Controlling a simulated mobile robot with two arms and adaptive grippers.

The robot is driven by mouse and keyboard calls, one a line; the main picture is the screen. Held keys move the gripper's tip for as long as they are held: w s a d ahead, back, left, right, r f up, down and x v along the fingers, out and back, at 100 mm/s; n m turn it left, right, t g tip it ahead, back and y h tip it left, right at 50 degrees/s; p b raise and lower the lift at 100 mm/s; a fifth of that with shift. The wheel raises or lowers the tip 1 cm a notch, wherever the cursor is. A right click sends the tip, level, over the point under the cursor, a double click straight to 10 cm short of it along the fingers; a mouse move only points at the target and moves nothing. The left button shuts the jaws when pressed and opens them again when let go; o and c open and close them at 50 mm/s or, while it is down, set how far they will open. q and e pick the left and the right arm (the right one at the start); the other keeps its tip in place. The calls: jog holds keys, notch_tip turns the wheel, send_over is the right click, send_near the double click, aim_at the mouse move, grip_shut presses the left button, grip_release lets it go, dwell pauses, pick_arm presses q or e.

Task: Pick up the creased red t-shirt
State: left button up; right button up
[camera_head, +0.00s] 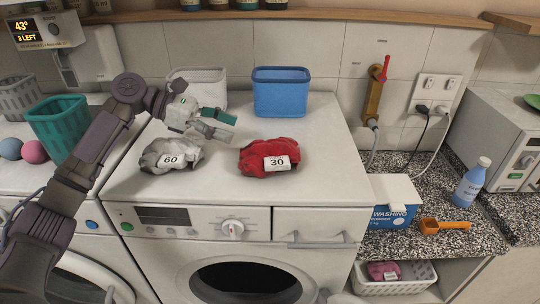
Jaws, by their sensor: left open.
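The creased red t-shirt (254,161) lies bunched up on top of the washing machine (318,180), with a white tag reading 30 on it. A grey-white garment (186,161) with a tag reading 60 lies to its left. My left gripper (226,126) is open and empty. It is above and behind the grey-white garment, to the upper left of the red t-shirt, and apart from it. My right gripper is not in view.
A blue basket (281,98) and a white basket (196,78) stand at the back of the machine top. A teal basket (62,128) stands at left. The worktop at right holds a washing powder box (394,216), an orange scoop (445,226) and a blue bottle (472,184). The machine top right of the shirt is clear.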

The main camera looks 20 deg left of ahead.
aim_at(264, 141)
pick_arm(q)
jog(key=p+x, duration=0.1)
jog(key=x, duration=0.3)
jog(key=shift+s+d+r, duration=0.1)
jog(key=shift+d, duration=0.3)
jog(key=p+x, duration=0.1)
jog(key=x, duration=0.2)
jog(key=p+x, duration=0.1)
jog(key=x, duration=0.1)
jog(key=shift+s+p, duration=0.35)
jog(key=shift+w+d, duration=0.1)
jog(key=shift+d, duration=0.1)
jog(key=shift+a, duration=0.1)
grip_shut()
